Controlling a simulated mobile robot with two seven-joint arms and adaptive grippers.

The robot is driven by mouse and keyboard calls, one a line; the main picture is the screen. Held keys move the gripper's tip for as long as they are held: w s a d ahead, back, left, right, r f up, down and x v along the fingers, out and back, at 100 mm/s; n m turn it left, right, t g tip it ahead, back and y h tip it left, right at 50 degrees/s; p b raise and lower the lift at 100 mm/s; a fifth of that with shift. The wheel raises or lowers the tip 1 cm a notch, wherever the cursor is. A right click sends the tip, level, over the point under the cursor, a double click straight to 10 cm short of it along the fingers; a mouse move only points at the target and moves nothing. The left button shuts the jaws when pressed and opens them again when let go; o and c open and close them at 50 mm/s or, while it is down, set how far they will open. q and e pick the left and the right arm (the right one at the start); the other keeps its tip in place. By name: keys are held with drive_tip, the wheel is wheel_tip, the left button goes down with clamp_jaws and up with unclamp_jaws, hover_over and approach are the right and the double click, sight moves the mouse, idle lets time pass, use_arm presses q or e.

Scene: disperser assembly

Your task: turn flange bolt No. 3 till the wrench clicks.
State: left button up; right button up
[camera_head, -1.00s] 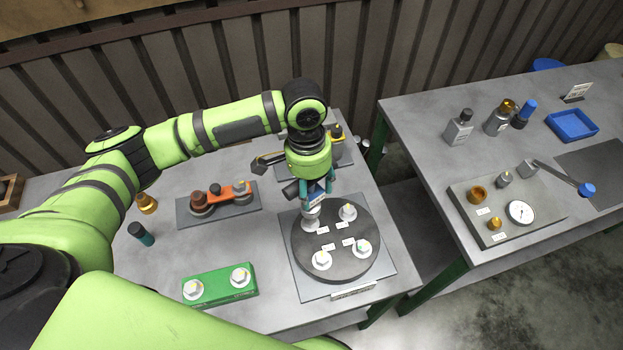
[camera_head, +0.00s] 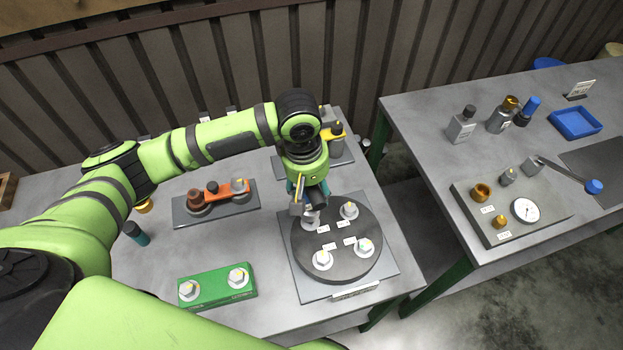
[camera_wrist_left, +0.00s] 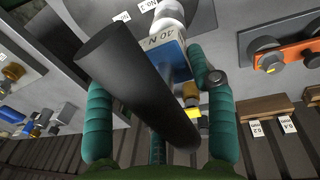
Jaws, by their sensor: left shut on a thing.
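The dark round flange (camera_head: 340,275) lies on a grey plate on the near table, with white bolts with yellow marks and small labels. My left gripper (camera_head: 309,195) is over the flange's back-left bolt (camera_head: 311,222), pointing down. In the left wrist view the gripper (camera_wrist_left: 150,75) is shut on the wrench, which has a thick black handle (camera_wrist_left: 140,85) and a blue body (camera_wrist_left: 176,58) marked "40 N". The wrench head seems to sit on that bolt; the contact is hidden. A label beside it seems to read No. 3. My right gripper is out of view.
A green block (camera_head: 216,294) with two bolts stands front left. A grey plate with an orange linkage (camera_head: 226,189) lies behind it. A fixture (camera_head: 338,140) stands behind the arm. A second table (camera_head: 420,125) with a gauge plate and blue tray (camera_head: 575,123) is at right, across a gap.

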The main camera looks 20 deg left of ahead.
use_arm(q)
drive_tip(key=shift+r+n+p, duration=0.3)
drive_tip(key=shift+n+p, duration=0.6)
drive_tip(key=shift+p, duration=0.2)
drive_tip(key=shift+d+f+n+b, duration=0.1)
drive_tip(key=shift+f+n+b, duration=0.3)
drive_tip(key=shift+n, duration=0.4)
drive_tip(key=n, duration=0.4)
drive_tip(key=shift+w+f+t+y, duration=0.1)
drive_tip(key=shift+f+t+y, duration=0.1)
drive_tip(key=shift+t+y, duration=0.1)
drive_tip(key=shift+n, duration=1.1)
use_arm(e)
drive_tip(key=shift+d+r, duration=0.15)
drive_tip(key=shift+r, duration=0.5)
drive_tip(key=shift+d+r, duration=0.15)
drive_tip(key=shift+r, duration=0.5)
use_arm(q)
drive_tip(key=shift+a, duration=0.2)
drive_tip(key=shift+f, duration=0.8)
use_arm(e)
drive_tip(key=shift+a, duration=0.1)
use_arm(q)
drive_tip(key=shift+f, duration=0.35)
drive_tip(key=shift+f, duration=0.35)
